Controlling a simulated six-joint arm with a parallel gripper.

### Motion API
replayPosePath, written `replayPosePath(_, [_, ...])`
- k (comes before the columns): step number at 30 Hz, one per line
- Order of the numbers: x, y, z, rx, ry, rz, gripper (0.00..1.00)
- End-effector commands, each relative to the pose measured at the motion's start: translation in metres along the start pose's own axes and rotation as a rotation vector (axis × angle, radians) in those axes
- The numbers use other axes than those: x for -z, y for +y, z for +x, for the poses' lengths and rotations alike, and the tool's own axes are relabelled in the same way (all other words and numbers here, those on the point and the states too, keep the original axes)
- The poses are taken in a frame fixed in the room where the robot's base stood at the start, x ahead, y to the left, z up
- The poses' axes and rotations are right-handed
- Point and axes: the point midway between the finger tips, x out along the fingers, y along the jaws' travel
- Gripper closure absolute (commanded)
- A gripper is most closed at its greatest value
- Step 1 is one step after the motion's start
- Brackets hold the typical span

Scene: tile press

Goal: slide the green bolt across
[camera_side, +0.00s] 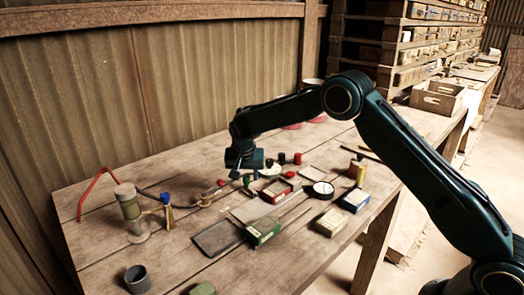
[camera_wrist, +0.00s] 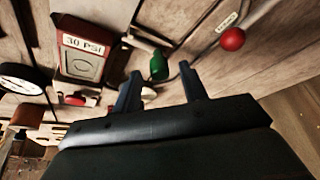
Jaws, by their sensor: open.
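The green bolt (camera_wrist: 159,67) shows its rounded green end in the wrist view, with a pale rod running from it to the upper left. My gripper (camera_wrist: 160,72) is open, its two dark fingers pointing toward the bolt, one on each side of the green end in the picture. I cannot tell whether either finger touches it. In the side view my gripper (camera_side: 246,178) hangs low over the middle of the table; a small green spot beneath it may be the bolt.
A red-framed panel marked 30 PSI (camera_wrist: 85,45) and a round dial (camera_wrist: 20,79) lie left of the bolt. A red ball (camera_wrist: 232,39) on a lever is close on the right. In the side view, a green box (camera_side: 263,231) and a grey cup (camera_side: 137,279) stand nearer the front.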

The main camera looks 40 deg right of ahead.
Motion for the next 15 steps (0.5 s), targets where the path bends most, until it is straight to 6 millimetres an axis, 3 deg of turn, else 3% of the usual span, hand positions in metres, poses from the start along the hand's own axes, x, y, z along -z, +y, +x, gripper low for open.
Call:
replayPosePath(11, [-0.0001,0.0000,0.0040,0.000,0.000,0.000,0.57])
replayPosePath(15, [-0.0001,0.0000,0.0039,0.000,0.000,0.000,0.85])
